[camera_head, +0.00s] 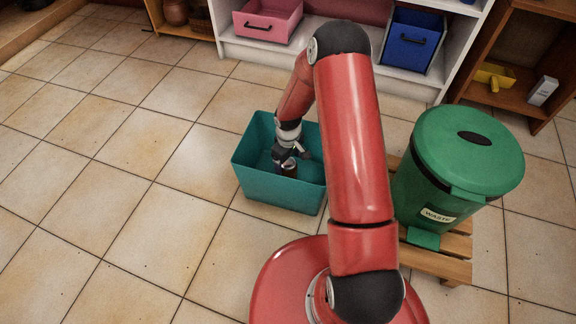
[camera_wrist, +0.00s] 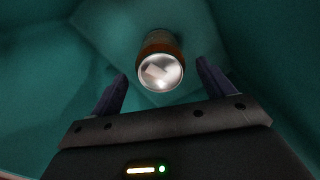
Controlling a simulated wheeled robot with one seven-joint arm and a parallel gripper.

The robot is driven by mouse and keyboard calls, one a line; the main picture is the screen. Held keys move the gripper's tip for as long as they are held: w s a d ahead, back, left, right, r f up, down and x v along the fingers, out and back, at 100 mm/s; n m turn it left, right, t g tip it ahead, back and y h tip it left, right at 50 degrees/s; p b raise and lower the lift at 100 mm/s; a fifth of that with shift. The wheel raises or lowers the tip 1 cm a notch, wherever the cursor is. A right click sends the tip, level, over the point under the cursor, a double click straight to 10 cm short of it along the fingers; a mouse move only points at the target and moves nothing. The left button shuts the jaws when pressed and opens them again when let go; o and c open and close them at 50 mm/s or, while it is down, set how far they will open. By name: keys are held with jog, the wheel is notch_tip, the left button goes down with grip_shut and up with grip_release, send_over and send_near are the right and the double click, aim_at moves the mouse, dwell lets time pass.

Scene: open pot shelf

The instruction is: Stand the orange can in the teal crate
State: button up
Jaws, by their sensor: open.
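The teal crate (camera_head: 277,193) stands on the tiled floor, left of my red arm. The can (camera_head: 290,168) is inside the crate and partly hidden by my gripper (camera_head: 292,158). In the wrist view the can (camera_wrist: 160,66) shows its silver top and an orange-brown side, and it seems to stand on the crate's floor. My gripper (camera_wrist: 158,88) is down in the crate, open, with one finger on each side of the can's near end. Gaps show between the can and both fingers.
A green waste bin (camera_head: 461,160) stands on a wooden pallet (camera_head: 443,262) to the right. A white shelf (camera_head: 333,62) at the back holds a pink drawer box (camera_head: 268,20) and a blue one (camera_head: 410,40). The tiled floor on the left is clear.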

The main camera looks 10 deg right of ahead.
notch_tip(320, 180, up, 6)
jog(key=shift+r+p, duration=0.15)
jog(key=shift+p, duration=0.3)
jog(key=s+d+r+m+t+h, duration=0.15)
jog(key=s+r, duration=0.25)
jog(key=r, duration=0.9)
jog(key=s+r+m+t, duration=0.15)
jog(key=s+r, duration=0.25)
jog(key=r, duration=0.8)
jog(key=s+r+m+t, duration=0.1)
jog(key=s+r+m, duration=0.1)
jog(key=s+r, duration=0.3)
jog(key=s+a+r+m+t+y, duration=0.1)
jog(key=s+r, duration=0.4)
jog(key=s, duration=0.8)
jog(key=shift+s+a+r+m+t, duration=0.3)
jog(key=shift+r+m, duration=0.05)
jog(key=shift+m, duration=0.25)
jog(key=shift+y, duration=0.25)
notch_tip(320, 180, up, 10)
jog(key=p, duration=1)
